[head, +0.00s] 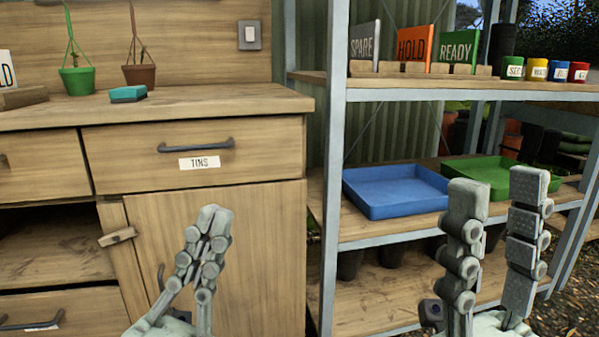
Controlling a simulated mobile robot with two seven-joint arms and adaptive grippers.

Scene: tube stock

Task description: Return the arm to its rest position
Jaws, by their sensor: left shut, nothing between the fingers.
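My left gripper (211,222) is shut and empty, with its fingertips together. It is in front of the wooden cabinet door, below the drawer labelled TINS (200,150), and appears apart from both. My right gripper (498,190) is open, with its two fingers upright and a clear gap between them. Nothing shows between them. It is in front of the metal-framed shelf unit, and its left finger overlaps the green tray (484,170) in the picture.
A blue tray (396,192) lies on the middle shelf. The top shelf holds SPARE (364,46), HOLD (414,45) and READY (457,48) signs and several small tins. A shelf post (333,170) stands between my grippers.

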